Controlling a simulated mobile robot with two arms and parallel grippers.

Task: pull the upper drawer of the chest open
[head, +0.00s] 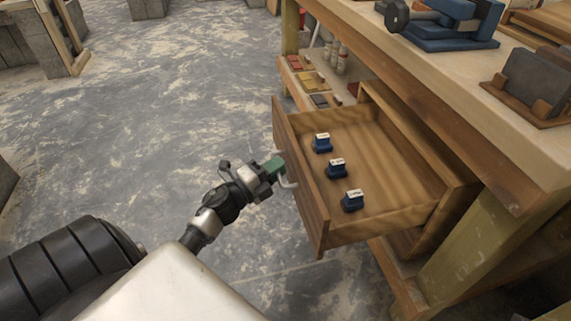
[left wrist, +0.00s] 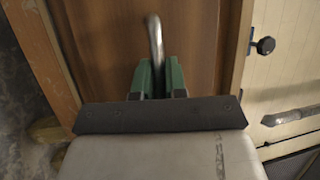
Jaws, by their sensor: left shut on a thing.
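The upper drawer (head: 310,203) of the wooden chest under the bench stands well open, pulled out toward the left. Inside it, several small blue items with white tops stand in a row, such as the middle one (head: 337,168). My left gripper (head: 275,168) is at the drawer front, its green fingers shut on the metal handle (head: 288,178). In the left wrist view the green fingers (left wrist: 160,78) close around the handle bar (left wrist: 155,38) against the brown drawer front (left wrist: 110,40). My right gripper is not in view.
The workbench (head: 480,85) above the drawer carries a blue vise-like tool (head: 450,25) and a dark block on a wooden base (head: 537,80). A shelf with bottles (head: 338,55) is behind the drawer.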

